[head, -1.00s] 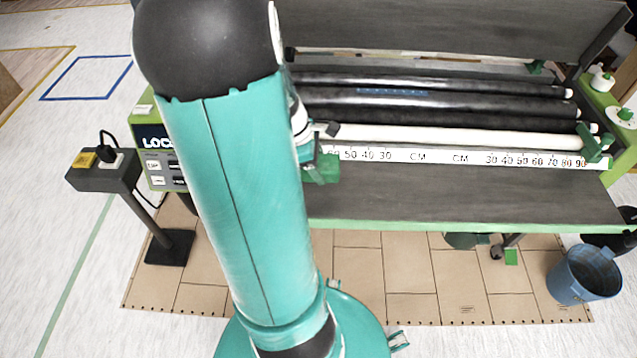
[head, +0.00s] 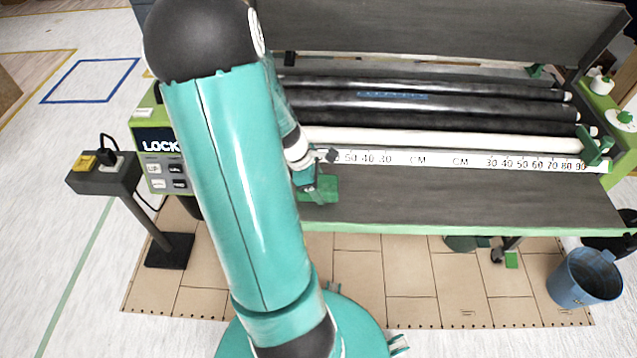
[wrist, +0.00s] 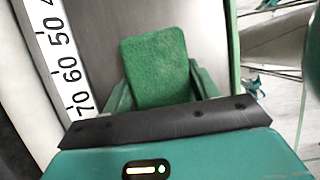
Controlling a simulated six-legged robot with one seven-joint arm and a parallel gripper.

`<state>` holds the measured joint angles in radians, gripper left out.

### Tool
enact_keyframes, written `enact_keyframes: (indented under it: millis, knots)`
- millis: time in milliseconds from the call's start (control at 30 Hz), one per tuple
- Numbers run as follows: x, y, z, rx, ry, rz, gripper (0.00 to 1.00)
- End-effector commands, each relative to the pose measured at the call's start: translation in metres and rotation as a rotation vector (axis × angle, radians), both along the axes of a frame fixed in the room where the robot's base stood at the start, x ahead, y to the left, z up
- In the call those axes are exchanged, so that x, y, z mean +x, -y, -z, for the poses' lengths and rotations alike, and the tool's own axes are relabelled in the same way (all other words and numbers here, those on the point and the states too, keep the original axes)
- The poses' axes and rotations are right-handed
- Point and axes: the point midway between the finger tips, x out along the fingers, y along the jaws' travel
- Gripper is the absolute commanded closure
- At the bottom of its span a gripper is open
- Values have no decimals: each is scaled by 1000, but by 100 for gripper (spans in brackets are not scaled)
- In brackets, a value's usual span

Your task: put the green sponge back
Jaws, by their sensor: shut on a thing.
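The green sponge (wrist: 155,68) is a flat, rough rectangle in the wrist view, between the two green fingers of my gripper (wrist: 165,85). My gripper is shut on it. In the head view the sponge (head: 322,189) shows over the dark front shelf (head: 440,195) of the machine, below the white ruler's left part. My gripper (head: 308,188) is partly hidden there behind my arm. I cannot tell whether the sponge touches the shelf.
Black and white rollers and the white ruler (head: 430,158) lie behind the shelf. A green bracket (head: 594,147) stands at the ruler's right end. A post with a yellow switch (head: 84,162) is at left, a blue bucket (head: 583,277) at lower right. The shelf's middle is clear.

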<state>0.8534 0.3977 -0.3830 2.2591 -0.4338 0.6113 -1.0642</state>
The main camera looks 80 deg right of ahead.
Motion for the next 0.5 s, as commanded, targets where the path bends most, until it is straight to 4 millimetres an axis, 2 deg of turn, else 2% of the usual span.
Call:
enact_keyframes:
  millis: [67, 100, 200, 500]
  knots:
    - [0, 0, 3, 1, -1, 0, 64]
    - [0, 0, 3, 1, 0, 0, 37]
    - [0, 0, 2, 0, 0, 0, 19]
    - [0, 0, 1, 0, 0, 0, 19]
